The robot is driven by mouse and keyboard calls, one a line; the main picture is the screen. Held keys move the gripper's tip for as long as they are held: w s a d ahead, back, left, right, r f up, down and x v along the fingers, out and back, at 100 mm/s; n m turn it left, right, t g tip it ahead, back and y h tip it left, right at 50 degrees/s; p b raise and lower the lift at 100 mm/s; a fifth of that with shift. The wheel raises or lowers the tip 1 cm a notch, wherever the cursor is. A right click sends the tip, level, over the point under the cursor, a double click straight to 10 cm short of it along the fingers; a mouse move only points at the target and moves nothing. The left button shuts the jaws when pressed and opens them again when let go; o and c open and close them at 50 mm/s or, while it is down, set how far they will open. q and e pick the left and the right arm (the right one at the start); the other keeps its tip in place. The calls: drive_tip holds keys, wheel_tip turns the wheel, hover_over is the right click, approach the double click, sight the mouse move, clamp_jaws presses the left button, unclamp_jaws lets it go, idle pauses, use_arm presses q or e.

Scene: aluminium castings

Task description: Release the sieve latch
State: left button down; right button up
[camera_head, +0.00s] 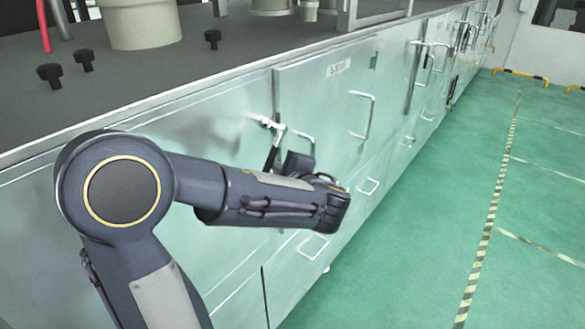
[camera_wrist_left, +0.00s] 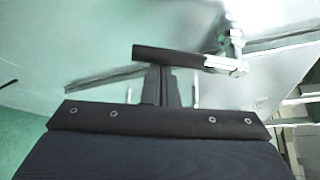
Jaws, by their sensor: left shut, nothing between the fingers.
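The sieve latch (camera_head: 272,130) is a metal toggle clamp with a dark handle, fixed at the edge of a pale green metal door (camera_head: 325,105). In the head view its handle slants down behind my left arm. In the left wrist view the black handle (camera_wrist_left: 168,53) lies nearly level, with the metal clamp (camera_wrist_left: 232,48) at its right end. My left gripper (camera_wrist_left: 161,75) is shut and empty, its fingertips right beside the handle's underside in the picture. I cannot tell whether they touch. In the head view my wrist hides the fingertips.
A door pull handle (camera_head: 366,115) stands out right of the latch, with more handles along the cabinet row. Above is a dark worktop (camera_head: 120,75) with black knobs (camera_head: 50,75). The green floor (camera_head: 430,230) at right is clear, with striped lines.

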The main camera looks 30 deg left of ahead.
use_arm(q)
drive_tip(key=shift+s+a+r+m+g, duration=0.15)
drive_tip(key=shift+s+r+m+g, duration=0.35)
drive_tip(key=shift+s+r, duration=0.3)
drive_tip(key=shift+s+r+p, duration=0.35)
drive_tip(key=shift+s+r, duration=0.05)
drive_tip(key=shift+r, duration=0.05)
drive_tip(key=r, duration=0.2)
drive_tip(key=s+r, duration=0.1)
drive_tip(key=shift+s+a+r, duration=0.15)
drive_tip(key=shift+r, duration=0.55)
wheel_tip(320, 180, down, 6)
drive_tip(key=b, duration=0.5)
drive_tip(key=d+r, duration=0.6)
drive_tip(key=d, duration=0.3)
drive_tip(key=shift+s+d, duration=0.25)
drive_tip(key=shift+s, duration=0.1)
